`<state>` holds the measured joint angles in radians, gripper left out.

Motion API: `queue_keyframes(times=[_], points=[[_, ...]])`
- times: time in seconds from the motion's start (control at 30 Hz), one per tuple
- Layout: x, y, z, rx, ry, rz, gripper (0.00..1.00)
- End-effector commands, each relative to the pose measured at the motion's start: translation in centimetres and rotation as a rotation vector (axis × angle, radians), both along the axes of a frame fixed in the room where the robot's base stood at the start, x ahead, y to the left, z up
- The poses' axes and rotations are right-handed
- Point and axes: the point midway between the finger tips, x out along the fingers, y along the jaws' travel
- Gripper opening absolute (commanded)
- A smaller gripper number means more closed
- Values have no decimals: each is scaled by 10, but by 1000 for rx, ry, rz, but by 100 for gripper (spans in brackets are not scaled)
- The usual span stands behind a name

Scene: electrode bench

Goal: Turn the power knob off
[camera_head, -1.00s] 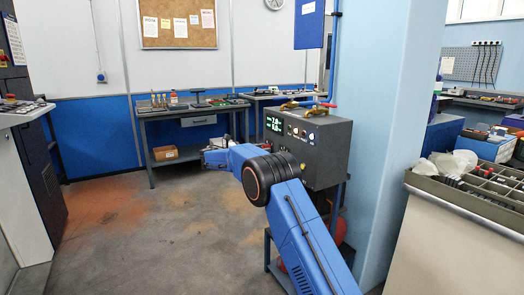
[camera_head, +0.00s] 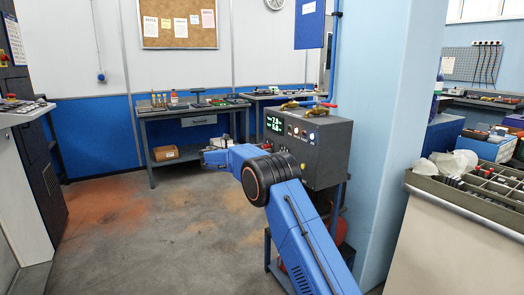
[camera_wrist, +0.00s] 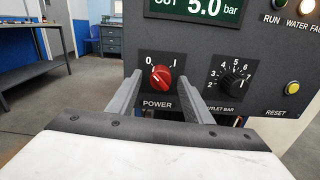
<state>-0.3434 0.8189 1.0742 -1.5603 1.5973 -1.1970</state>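The power knob (camera_wrist: 161,78) is a red round knob on a black plate marked 0 at upper left, 1 at upper right and POWER below. It is on the front of the grey control box (camera_head: 312,150). I cannot tell for sure which mark its pointer faces. My gripper (camera_wrist: 160,85) is open, with one grey finger to the left of the knob and one to the right. Gaps show between the fingers and the knob, and I see no contact. In the head view my blue arm reaches to the box's front, and the knob is hidden there.
A black OUTLET BAR knob (camera_wrist: 234,82) sits just right of my right finger. A yellow RESET button (camera_wrist: 292,88) and a lit display (camera_wrist: 197,8) reading 5.0 bar are on the same panel. A workbench (camera_head: 190,113) stands behind, with open floor to the left.

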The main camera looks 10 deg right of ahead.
Motion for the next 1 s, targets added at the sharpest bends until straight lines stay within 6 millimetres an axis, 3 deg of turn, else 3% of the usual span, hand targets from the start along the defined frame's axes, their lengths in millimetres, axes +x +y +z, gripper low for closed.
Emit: queue_keyframes(times=[0.37, 0.57, 1.0], points=[[-2, 5, 2, 0, -3, 0, 45], [-11, 34, 2, 0, -2, 2, 45], [-38, 118, 0, 1, -2, 2, 45]])
